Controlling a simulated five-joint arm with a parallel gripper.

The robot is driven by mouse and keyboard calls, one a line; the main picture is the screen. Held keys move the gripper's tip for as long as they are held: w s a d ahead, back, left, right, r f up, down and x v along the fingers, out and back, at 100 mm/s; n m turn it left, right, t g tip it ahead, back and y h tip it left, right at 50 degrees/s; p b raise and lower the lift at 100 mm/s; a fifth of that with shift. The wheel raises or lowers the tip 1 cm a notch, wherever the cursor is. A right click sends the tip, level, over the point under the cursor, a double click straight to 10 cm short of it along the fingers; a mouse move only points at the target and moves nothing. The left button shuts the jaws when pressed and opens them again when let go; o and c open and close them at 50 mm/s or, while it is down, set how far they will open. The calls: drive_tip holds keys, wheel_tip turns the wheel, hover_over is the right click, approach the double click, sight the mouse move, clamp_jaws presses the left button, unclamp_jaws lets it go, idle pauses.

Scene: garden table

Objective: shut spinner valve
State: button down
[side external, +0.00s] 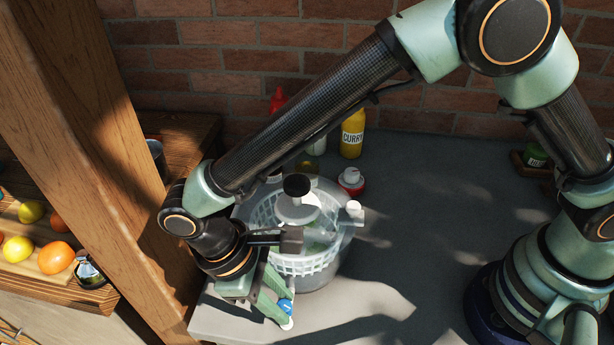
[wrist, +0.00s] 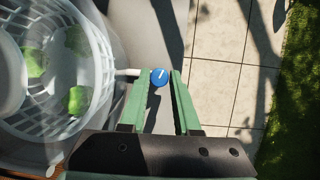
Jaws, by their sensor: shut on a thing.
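The salad spinner (side external: 316,268) is a clear bowl with a white basket inside, and stands near the table's front edge. It also shows at the left of the wrist view (wrist: 100,30), with green leaves in the basket. Its valve has a blue round knob (wrist: 160,77) with a white mark, at the end of a short pale spout (wrist: 127,72) on the bowl's side. My gripper (wrist: 161,80) has its two green fingers on either side of the blue knob and is shut on it. In the side view the fingers (side external: 284,309) are low beside the bowl, and the knob shows between them.
A yellow curry bottle (side external: 352,134), a red bottle (side external: 277,99) and a small red-and-white container (side external: 351,181) stand behind the spinner. A wooden post (side external: 95,150) and a shelf with fruit (side external: 48,258) are at the left.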

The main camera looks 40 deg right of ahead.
drive_tip(key=shift+d+m, duration=0.15)
drive_tip(key=shift+m, duration=0.15)
drive_tip(key=c, duration=0.6)
unclamp_jaws()
drive_tip(key=shift+c, duration=0.2)
drive_tip(key=v, duration=1.2)
drive_tip(key=shift+w, duration=0.1)
drive_tip(key=shift+c, duration=0.3)
